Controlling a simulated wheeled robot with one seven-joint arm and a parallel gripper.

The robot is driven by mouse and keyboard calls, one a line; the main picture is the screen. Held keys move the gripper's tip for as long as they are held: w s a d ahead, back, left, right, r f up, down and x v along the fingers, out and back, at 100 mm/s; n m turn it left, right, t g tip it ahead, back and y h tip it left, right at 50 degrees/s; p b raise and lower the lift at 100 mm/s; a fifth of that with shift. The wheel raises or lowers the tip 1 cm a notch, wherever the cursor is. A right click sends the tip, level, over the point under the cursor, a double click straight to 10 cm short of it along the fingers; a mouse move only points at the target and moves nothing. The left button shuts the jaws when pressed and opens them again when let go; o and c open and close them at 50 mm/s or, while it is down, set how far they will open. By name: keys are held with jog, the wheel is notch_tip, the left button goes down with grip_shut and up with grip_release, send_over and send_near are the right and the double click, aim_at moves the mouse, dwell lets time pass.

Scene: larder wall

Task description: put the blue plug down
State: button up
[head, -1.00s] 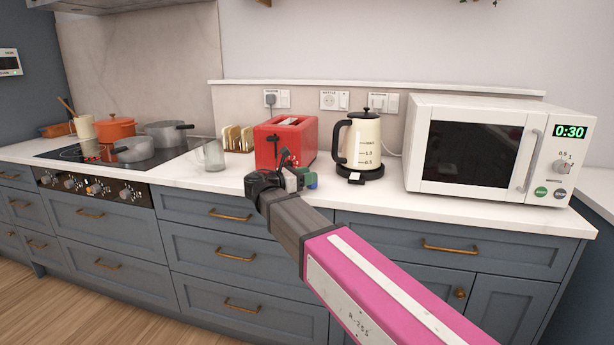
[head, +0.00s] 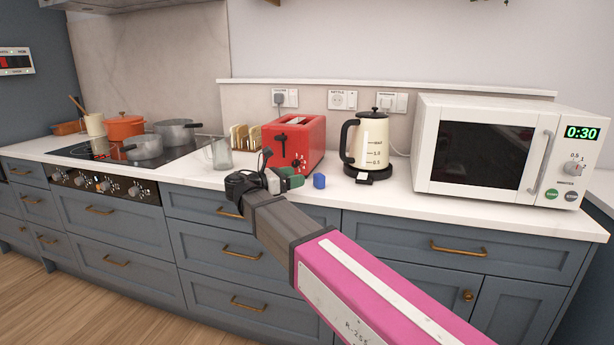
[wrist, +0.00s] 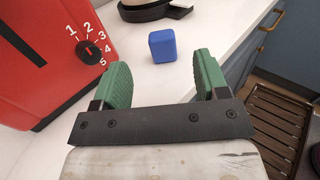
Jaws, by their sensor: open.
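The blue plug (head: 319,181) is a small blue block on the white counter, in front of the gap between the red toaster and the kettle. In the wrist view the blue plug (wrist: 162,46) stands past my fingertips, roughly centred between them and touching neither. My gripper (head: 290,178) is low over the counter, to the left of the plug, in front of the toaster. In the wrist view my gripper (wrist: 160,78) has its two green fingers spread wide with nothing between them.
The red toaster (head: 306,142) is close beside my gripper. The kettle (head: 370,139) on its dark base stands behind and right of the plug. A glass jug (head: 219,152) is to the left. The microwave (head: 505,150) is at right; counter is clear before it.

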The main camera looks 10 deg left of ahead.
jog(key=shift+v, duration=2.05)
